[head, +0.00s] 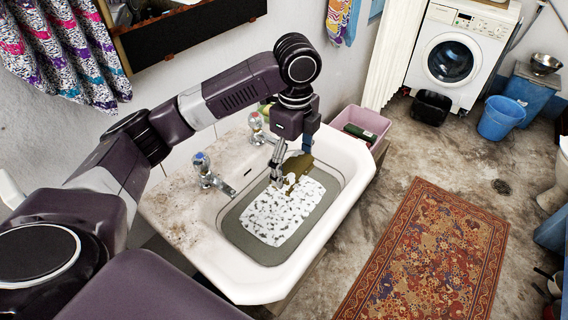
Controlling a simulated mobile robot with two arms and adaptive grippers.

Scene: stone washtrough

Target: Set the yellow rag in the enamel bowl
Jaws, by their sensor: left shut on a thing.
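My left gripper (281,176) reaches down over the white sink (353,172). It is shut on the yellow rag (300,166), which looks dark, olive-yellow and crumpled. The fingers hide part of the rag. The rag is at the back part of the basin, over or in the grey water; I cannot tell whether it touches the water. A small grey metallic-looking bowl (545,62) stands far off at the upper right on a blue bin; I cannot tell whether it is the enamel bowl. My right gripper is not in view.
White patchy foam (283,212) lies in the sink. Two taps (205,168) stand on its left ledge. A pink tub (360,122) stands behind the sink. A black basin (431,107), a blue bucket (500,118) and a washing machine (460,58) are farther back. A patterned rug (430,260) covers the floor.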

